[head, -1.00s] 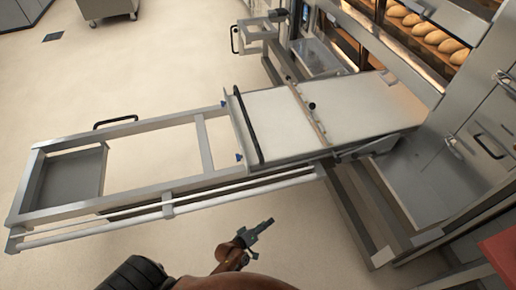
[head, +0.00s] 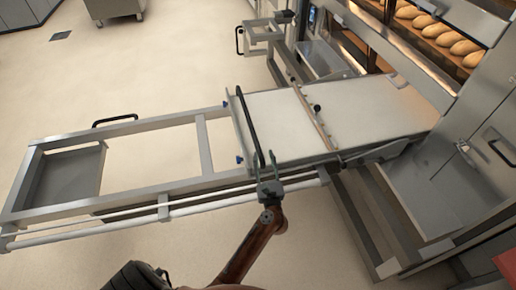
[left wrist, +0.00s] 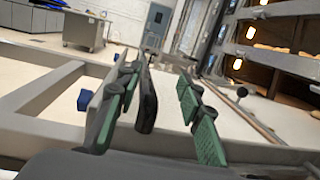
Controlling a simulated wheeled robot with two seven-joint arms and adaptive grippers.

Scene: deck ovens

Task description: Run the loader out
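The loader (head: 160,190) is a long metal frame standing out to the left of the oven. Its white belt deck (head: 285,125) reaches to the oven front at the right. A black bar handle (head: 247,125) runs across the deck's left end. My left gripper (head: 266,160) is at the near end of this bar, with its fingers pointing along it. In the left wrist view the bar (left wrist: 147,98) lies between the spread green-padded fingers, closer to the left finger. The fingers are open and not closed on it. My right gripper is out of view.
Loaves (head: 437,30) sit on a lit oven deck at the upper right. A steel cart (head: 114,9) stands far back at the upper left. The pale floor left of the loader is clear. A metal stand is below the deck's right end.

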